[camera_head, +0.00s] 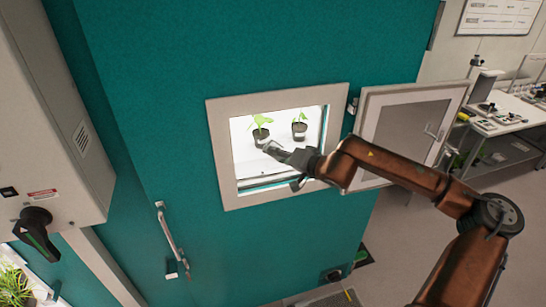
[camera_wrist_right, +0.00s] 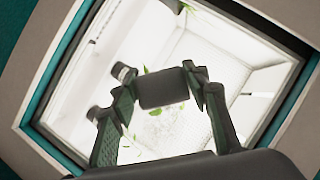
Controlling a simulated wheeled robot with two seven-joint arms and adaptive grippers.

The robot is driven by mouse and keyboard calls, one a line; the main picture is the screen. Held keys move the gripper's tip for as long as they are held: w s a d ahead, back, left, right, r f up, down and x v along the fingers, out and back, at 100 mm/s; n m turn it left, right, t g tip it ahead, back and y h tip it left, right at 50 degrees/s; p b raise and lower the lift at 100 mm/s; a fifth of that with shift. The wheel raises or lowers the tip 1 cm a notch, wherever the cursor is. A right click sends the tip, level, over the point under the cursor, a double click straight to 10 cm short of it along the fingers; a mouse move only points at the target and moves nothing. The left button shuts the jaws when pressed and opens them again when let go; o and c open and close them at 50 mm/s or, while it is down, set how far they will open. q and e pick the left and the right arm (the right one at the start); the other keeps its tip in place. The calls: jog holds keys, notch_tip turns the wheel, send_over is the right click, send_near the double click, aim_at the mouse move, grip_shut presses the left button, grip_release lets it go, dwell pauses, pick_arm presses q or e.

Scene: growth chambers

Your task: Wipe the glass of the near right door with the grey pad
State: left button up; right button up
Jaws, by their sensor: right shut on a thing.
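My right gripper (camera_head: 284,153) is at the open window of the teal chamber, its arm coming in from the right. It is shut on the grey pad (camera_wrist_right: 163,87), a small dark block held between the fingertips in the wrist view. The pad (camera_head: 273,147) looks small and is partly hidden in the head view. A white-framed door with a glass pane (camera_head: 402,128) stands swung open to the right of the opening, behind my forearm. The pad is apart from that glass. My left gripper is not in view.
Two potted seedlings (camera_head: 261,134) (camera_head: 299,128) stand inside the lit chamber, close to the gripper. The white window frame (camera_head: 222,150) surrounds the opening. A handle (camera_head: 170,236) sticks out lower left. A bench (camera_head: 508,118) with equipment stands at the far right.

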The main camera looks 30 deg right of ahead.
jog(key=shift+s+d+r+p, duration=0.15)
jog(key=shift+d+p, duration=0.25)
jog(key=shift+d, duration=0.65)
jog(key=d+p, duration=0.2)
jog(key=s+d+p, duration=0.1)
jog(key=p, duration=0.1)
jog(key=d+p, duration=0.2)
jog(key=shift+s+d+p, duration=0.25)
jog(key=shift+d+p, duration=0.05)
jog(key=shift+p, duration=0.1)
jog(key=d+p, duration=0.1)
jog(key=p, duration=0.2)
jog(key=shift+s+d, duration=0.1)
jog(key=shift+s, duration=0.05)
jog(key=shift+s+d+p, duration=0.1)
jog(key=shift+d+p, duration=0.2)
jog(key=shift+p, duration=0.25)
